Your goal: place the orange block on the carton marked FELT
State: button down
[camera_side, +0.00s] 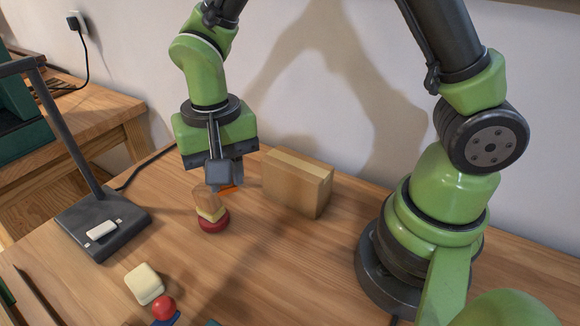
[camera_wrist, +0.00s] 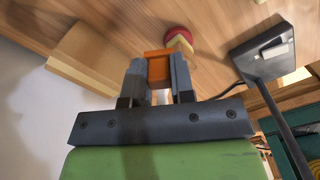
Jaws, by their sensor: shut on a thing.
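My gripper (camera_side: 225,180) is shut on the orange block (camera_wrist: 157,68), which sits between the two fingertips in the wrist view. In the side view only a small orange edge of the block (camera_side: 228,188) shows beneath the fingers. A tan cardboard carton (camera_side: 290,184) stands on the table just right of my gripper; it also shows at the left in the wrist view (camera_wrist: 90,82). No FELT marking is readable on the carton. The block is held to the left of the carton, apart from it.
A dark lamp base (camera_side: 125,232) is at the left. A cream block (camera_side: 144,284) and a red ball (camera_side: 163,307) lie at the front. A wall is behind.

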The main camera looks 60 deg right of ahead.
jog(key=d+r+m, duration=0.3)
jog(key=d+m, duration=0.2)
jog(key=d, duration=0.3)
jog(key=m, duration=0.6)
send_over(297, 163)
notch_tip(297, 163, down, 2)
jog(key=shift+f, duration=2.5)
jog(key=shift+f, duration=0.1)
jog(key=c, duration=1)
grip_release()
